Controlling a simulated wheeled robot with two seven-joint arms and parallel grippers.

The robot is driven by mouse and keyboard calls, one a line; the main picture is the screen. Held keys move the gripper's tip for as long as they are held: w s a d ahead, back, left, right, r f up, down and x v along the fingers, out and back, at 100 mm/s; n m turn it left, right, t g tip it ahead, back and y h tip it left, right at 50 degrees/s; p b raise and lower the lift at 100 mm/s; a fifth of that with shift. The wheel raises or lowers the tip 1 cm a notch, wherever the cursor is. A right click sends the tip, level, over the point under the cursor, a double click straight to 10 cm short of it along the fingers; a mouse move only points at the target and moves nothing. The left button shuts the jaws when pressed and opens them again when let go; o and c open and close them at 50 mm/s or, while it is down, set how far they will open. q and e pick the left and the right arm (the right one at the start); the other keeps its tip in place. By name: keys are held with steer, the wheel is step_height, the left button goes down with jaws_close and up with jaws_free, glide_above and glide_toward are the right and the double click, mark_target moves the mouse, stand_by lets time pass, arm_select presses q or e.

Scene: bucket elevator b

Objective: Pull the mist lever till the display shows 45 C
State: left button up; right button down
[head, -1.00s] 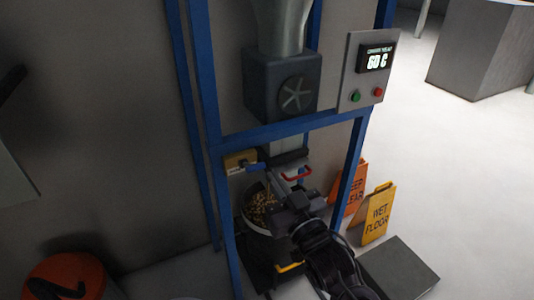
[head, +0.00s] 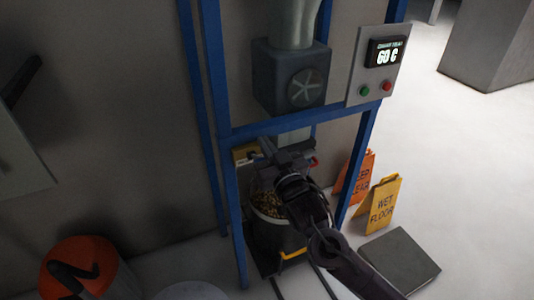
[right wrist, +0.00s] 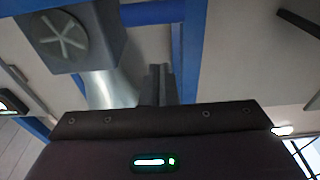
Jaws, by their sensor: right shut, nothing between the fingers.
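The display (head: 386,54) on the grey panel beside the blue frame reads 60 C. A yellow box (head: 243,152) is on the frame below the dark housing. The blue lever handle seen there earlier is hidden behind my right gripper (head: 264,147), and I cannot tell whether they touch. The gripper is just right of the yellow box, its fingers shut and empty. The shut fingers also show in the right wrist view (right wrist: 160,84), pointing up. A red handle (head: 314,162) shows right of the gripper. My left gripper is not in view.
A bucket of grain-like pieces (head: 275,235) stands below my right gripper. Blue posts (head: 222,120) border the work space. A wet floor sign (head: 382,203), an orange sign (head: 359,178) and a grey slab (head: 400,262) stand right. An orange container (head: 85,268) is lower left.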

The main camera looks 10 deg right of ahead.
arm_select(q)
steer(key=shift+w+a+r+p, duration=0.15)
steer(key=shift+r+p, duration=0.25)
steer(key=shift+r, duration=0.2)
arm_select(e)
steer(key=f, duration=0.4)
steer(key=shift+s, duration=0.2)
